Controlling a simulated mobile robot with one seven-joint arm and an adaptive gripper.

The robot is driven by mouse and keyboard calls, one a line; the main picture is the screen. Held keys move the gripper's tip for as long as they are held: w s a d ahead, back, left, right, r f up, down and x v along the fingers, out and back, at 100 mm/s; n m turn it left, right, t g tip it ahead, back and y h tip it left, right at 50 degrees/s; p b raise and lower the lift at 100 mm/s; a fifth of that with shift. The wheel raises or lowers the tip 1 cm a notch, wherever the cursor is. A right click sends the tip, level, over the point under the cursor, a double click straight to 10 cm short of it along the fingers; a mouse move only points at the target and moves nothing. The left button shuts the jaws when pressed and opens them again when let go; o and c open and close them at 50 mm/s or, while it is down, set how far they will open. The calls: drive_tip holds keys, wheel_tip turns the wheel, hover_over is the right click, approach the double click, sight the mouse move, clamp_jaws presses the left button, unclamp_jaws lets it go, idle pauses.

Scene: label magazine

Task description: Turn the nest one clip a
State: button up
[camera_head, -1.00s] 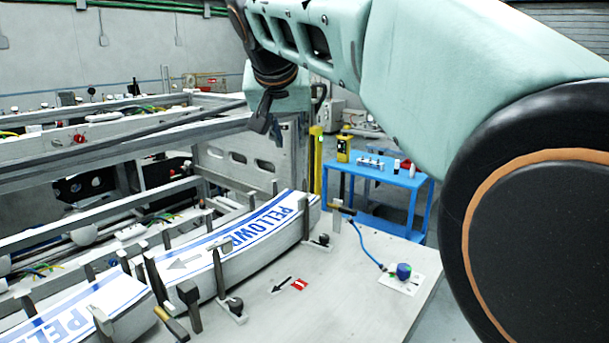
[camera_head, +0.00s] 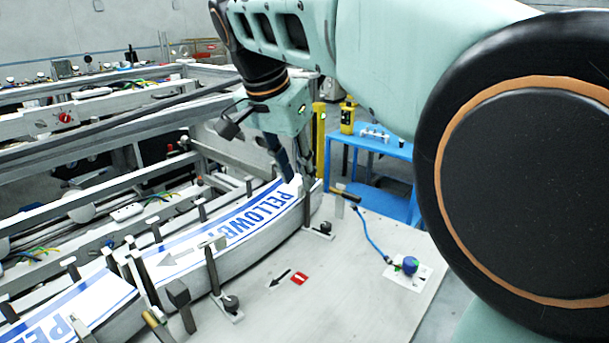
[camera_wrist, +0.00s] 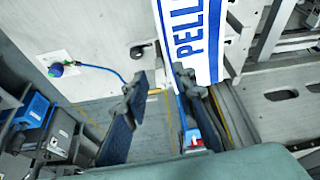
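A long curved stack of labels (camera_head: 232,232) with blue print lies in the magazine, its far end near my gripper (camera_head: 294,180). The stack end also shows at the top of the wrist view (camera_wrist: 190,35). My gripper (camera_wrist: 160,80) is open, its two dark fingers apart with nothing clearly between them. One finger is close to the label end; whether it touches I cannot tell. Posts with black knobs stand along the near side, one at the middle (camera_head: 230,303) and one at the far end (camera_head: 324,228). I cannot tell which part is the nest or clip a.
A blue knob (camera_head: 405,265) on a white plate is tied by a blue cord. A black arrow (camera_head: 280,278) and a red marker (camera_head: 299,279) lie on the bare table (camera_head: 330,305). Machine rails (camera_head: 70,150) run behind; a blue cart (camera_head: 392,150) stands beyond.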

drive_tip(key=shift+x, duration=1.45)
drive_tip(key=shift+c, duration=0.5)
clamp_jaws()
